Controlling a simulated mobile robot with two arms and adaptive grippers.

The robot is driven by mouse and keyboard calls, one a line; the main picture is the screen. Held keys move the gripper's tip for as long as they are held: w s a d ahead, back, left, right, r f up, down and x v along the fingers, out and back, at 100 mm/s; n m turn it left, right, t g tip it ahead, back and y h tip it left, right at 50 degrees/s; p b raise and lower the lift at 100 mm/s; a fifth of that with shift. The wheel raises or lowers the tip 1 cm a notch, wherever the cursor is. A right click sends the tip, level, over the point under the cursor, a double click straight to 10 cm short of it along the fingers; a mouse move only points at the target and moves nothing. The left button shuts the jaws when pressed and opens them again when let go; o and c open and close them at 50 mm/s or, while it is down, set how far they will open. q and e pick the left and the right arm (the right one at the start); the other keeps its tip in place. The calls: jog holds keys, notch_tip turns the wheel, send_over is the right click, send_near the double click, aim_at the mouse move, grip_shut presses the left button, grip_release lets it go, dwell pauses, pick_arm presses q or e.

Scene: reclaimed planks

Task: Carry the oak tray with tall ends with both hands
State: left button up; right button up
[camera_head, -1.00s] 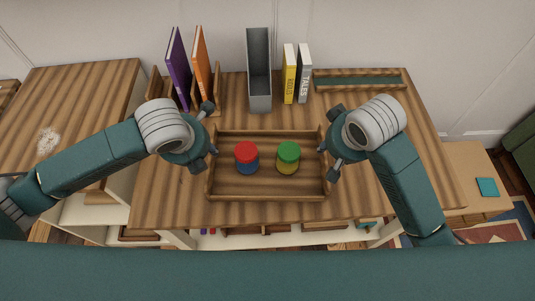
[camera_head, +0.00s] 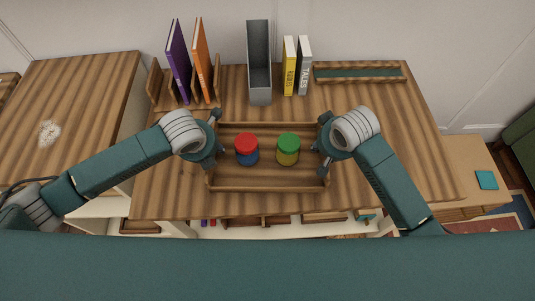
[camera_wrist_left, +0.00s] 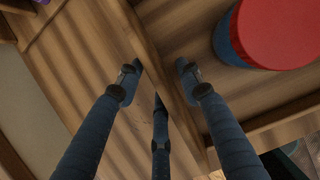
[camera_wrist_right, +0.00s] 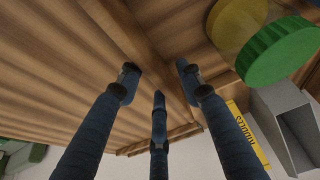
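The oak tray (camera_head: 268,185) lies on the plank table. Its end walls show under both hands. A jar with a red lid and blue body (camera_head: 246,150) stands inside, left of a jar with a green lid and yellow body (camera_head: 288,149). My left gripper (camera_head: 218,136) is at the tray's left end; in the left wrist view its parted fingers (camera_wrist_left: 160,82) straddle the end wall (camera_wrist_left: 150,50). My right gripper (camera_head: 322,145) is at the right end; in the right wrist view its parted fingers (camera_wrist_right: 158,82) straddle that wall (camera_wrist_right: 120,35). Gaps show beside both walls.
Behind the tray stand a wooden rack (camera_head: 158,88) with purple and orange books, a grey file holder (camera_head: 259,65), yellow (camera_head: 289,65) and grey (camera_head: 304,66) books and a shallow green-lined tray (camera_head: 360,73). The table right of my right arm is clear.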

pick_arm(q)
jog(key=shift+w+f, duration=0.1)
jog(key=shift+f, duration=0.25)
pick_arm(e)
jog(key=shift+w+f, duration=0.15)
jog(key=shift+f, duration=0.15)
pick_arm(q)
grip_shut()
pick_arm(e)
grip_shut()
pick_arm(q)
jog(key=shift+r, duration=0.15)
pick_arm(e)
jog(key=shift+r, duration=0.1)
